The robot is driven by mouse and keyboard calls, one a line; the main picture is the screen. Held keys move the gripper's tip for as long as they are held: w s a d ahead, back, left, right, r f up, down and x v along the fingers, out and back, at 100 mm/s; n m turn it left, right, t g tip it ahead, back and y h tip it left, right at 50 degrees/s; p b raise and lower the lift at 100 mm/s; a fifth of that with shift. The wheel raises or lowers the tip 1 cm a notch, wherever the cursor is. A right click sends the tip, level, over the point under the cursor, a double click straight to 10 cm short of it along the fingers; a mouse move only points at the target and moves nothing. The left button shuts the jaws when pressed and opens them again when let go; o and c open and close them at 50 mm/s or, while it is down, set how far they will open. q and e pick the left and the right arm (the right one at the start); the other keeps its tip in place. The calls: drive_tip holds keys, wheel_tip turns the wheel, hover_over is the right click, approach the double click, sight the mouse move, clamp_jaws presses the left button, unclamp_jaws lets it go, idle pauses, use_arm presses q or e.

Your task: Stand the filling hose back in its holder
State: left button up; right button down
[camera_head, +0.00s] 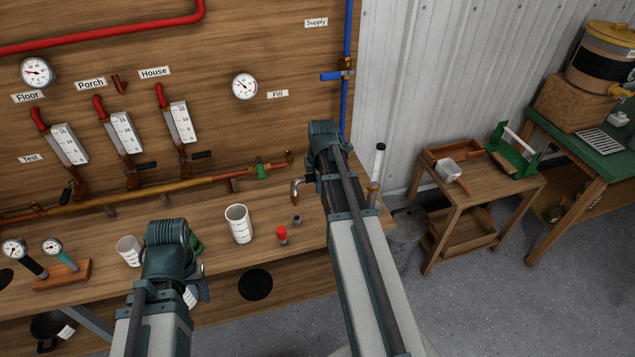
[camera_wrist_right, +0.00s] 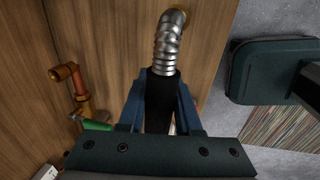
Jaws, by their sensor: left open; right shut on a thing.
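My right gripper (camera_wrist_right: 160,100) is shut on the black grip of the filling hose (camera_wrist_right: 170,45), seen in the right wrist view. The hose's ribbed metal part bends away above the grip, over brown wood. In the head view my right arm's wrist hides the gripper and hose, at the bench's right end. A tall pale tube with a black top (camera_head: 379,160) stands just right of that wrist; I cannot tell whether it is the holder. My left gripper (camera_head: 204,289) is open and mostly hidden by its own wrist, over the bench's front edge.
A white measuring cup (camera_head: 238,224), a red-capped piece (camera_head: 281,235) and a small grey piece (camera_head: 296,219) stand between the arms. A wooden side table (camera_head: 485,187) stands right.

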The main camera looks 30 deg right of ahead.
drive_tip(key=shift+f+b, duration=2.3)
drive_tip(key=shift+f, duration=0.15)
drive_tip(key=shift+f+b, duration=1.7)
drive_tip(key=c, duration=0.5)
unclamp_jaws()
drive_tip(key=shift+r, duration=0.15)
drive_tip(key=shift+s+a+r+p, duration=0.1)
drive_tip(key=shift+s+r+p, duration=0.1)
drive_tip(key=shift+r+p, duration=0.8)
drive_tip(key=shift+s+r+p, duration=0.15)
drive_tip(key=shift+r+p, duration=0.8)
drive_tip(key=shift+p, duration=0.05)
drive_tip(key=shift+s+a+r+p, duration=0.1)
drive_tip(key=shift+s+r+p, duration=0.1)
drive_tip(key=shift+r+p, duration=0.8)
